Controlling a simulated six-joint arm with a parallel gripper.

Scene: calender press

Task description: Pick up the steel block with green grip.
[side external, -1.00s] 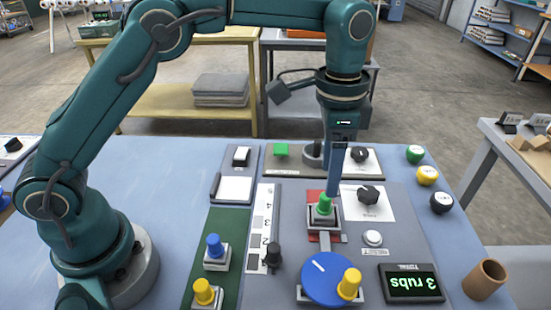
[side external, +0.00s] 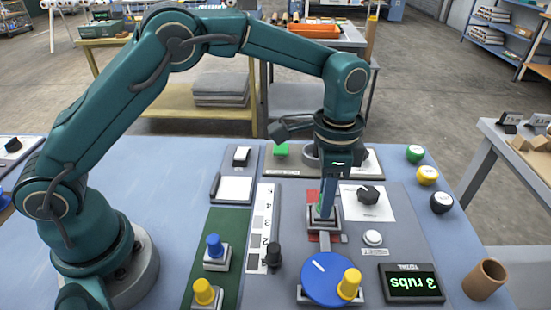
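The steel block with green grip (side external: 326,222) sits on a small plate in the middle of the grey panel, in the side external view. Only a sliver of its green grip shows at the left of my finger. My gripper (side external: 324,206) points straight down at this grip, with its fingertips at grip height. The fingers are seen nearly edge-on and overlap, so I cannot tell whether they are closed on the grip. The block appears to rest on its plate.
Blocks with a blue grip (side external: 214,247) and a yellow grip (side external: 205,292) stand on a green mat (side external: 232,225). A blue disc with a yellow knob (side external: 326,280) lies in front. A black dial (side external: 368,194), white button (side external: 372,238), display (side external: 411,283) and brown cup (side external: 486,279) are at right.

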